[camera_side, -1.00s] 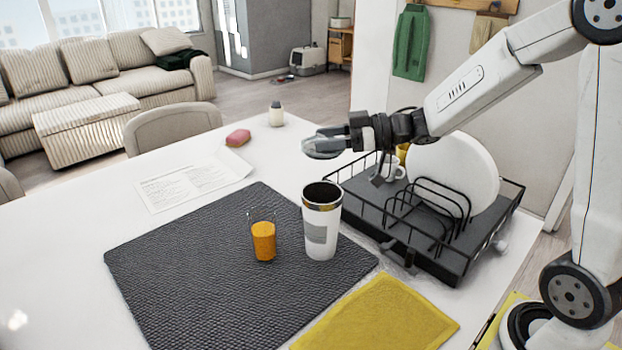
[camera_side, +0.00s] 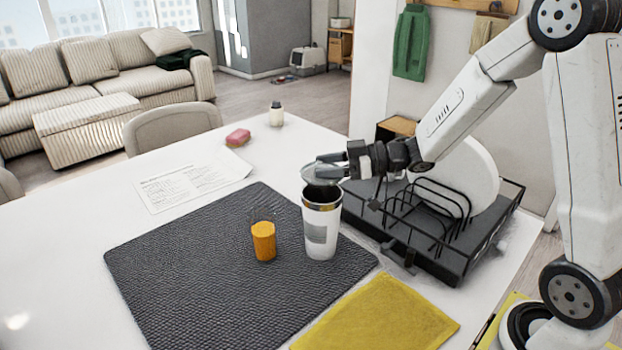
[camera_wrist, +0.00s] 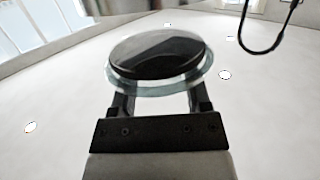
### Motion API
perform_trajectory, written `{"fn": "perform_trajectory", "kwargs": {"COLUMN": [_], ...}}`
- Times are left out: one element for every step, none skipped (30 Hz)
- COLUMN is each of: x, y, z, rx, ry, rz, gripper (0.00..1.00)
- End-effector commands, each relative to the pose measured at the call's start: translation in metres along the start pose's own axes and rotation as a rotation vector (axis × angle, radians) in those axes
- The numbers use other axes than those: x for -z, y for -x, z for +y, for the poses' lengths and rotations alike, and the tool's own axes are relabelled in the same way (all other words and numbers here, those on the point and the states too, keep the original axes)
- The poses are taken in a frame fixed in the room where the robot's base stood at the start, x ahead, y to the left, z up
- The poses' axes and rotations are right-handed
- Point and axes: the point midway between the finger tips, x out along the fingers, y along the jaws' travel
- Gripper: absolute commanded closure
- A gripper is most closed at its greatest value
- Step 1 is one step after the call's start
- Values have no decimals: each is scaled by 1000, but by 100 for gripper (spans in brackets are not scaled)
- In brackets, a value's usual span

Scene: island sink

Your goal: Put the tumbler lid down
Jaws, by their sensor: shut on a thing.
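My gripper (camera_side: 340,170) is shut on the tumbler lid (camera_side: 322,173), a clear-rimmed disc. In the wrist view the lid (camera_wrist: 158,55) has a dark round centre and a pale clear rim, held between the two fingers (camera_wrist: 160,102). In the side view the lid is just above the open mouth of the white tumbler (camera_side: 321,225), close to its rim. I cannot tell whether they touch. The tumbler stands upright on the dark mat (camera_side: 190,270), with a grey label and a brown-gold band at its top.
An orange-filled glass (camera_side: 263,241) stands left of the tumbler. A black dish rack (camera_side: 440,255) with a white plate (camera_side: 470,180) is close on the right. A yellow cloth (camera_side: 385,315) lies in front.

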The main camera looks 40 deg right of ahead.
Motion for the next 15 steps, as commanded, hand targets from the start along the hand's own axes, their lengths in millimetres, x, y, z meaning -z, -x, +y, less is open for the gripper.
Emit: {"fn": "perform_trajectory", "kwargs": {"x": [0,0,0,-1,-1,-3,-4,-6,-10,-12,-15,-19,-22,-25,-28], "y": [0,0,0,0,0,0,-1,-1,-1,-2,-2,-3,-3,-4,-4], "z": [0,0,0,0,0,0,0,0,0,0,0,0,0,0,0], "rx": [0,0,0,0,0,0,0,0,0,0,0,-1,0,0,0], "ry": [0,0,0,0,0,0,0,-1,-3,-4,-3,-3,-4,-3,-2], "rz": [1,1,1,1,0,0,0,0,0,-1,0,0,0,0,0], "gripper": [100,100,100,100,100,100,100,100,100,100,100,100,100,100,100]}}
